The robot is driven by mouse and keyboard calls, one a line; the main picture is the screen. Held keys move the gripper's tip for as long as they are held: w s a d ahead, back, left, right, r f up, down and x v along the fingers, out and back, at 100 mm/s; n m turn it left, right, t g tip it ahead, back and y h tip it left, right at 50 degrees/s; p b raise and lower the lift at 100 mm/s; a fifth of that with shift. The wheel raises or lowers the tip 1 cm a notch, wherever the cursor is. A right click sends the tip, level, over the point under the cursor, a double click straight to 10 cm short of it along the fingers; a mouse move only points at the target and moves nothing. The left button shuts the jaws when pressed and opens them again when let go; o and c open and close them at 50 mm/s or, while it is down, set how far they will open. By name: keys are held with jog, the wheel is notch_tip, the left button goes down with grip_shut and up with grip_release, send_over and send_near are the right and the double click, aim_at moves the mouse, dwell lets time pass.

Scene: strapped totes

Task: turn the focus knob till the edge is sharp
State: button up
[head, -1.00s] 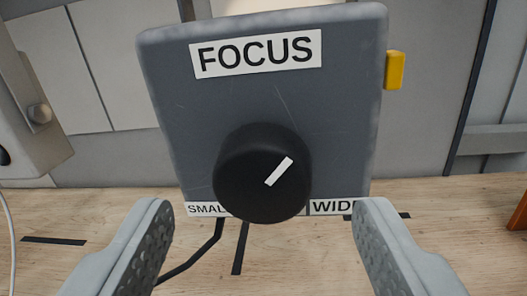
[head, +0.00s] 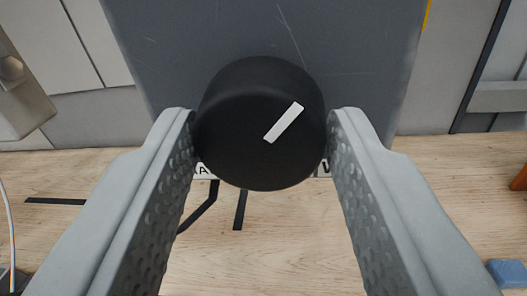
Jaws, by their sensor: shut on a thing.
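The black round focus knob (head: 245,140) fills the middle of the view, on the front of a dark grey box (head: 190,45). Its white pointer mark (head: 284,122) slants up to the right. My gripper (head: 262,130) is shut on the knob, with one grey finger against its left side and the other against its right side. The labels at the box's lower edge are mostly hidden behind the knob and fingers. The FOCUS label is out of view. No edge or picture whose sharpness could be judged shows.
The box stands on a wooden bench top (head: 290,240) in front of grey wall panels (head: 95,115). A dark cable (head: 200,208) runs below the box. A blue object (head: 507,272) lies at the lower right.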

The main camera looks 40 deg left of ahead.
jog(key=shift+f+m, duration=0.1)
jog(key=shift+m, duration=1.9)
jog(key=o, duration=1)
jog(key=v, duration=1.7)
jog(key=shift+s+f, duration=0.2)
jog(key=shift+f, duration=0.1)
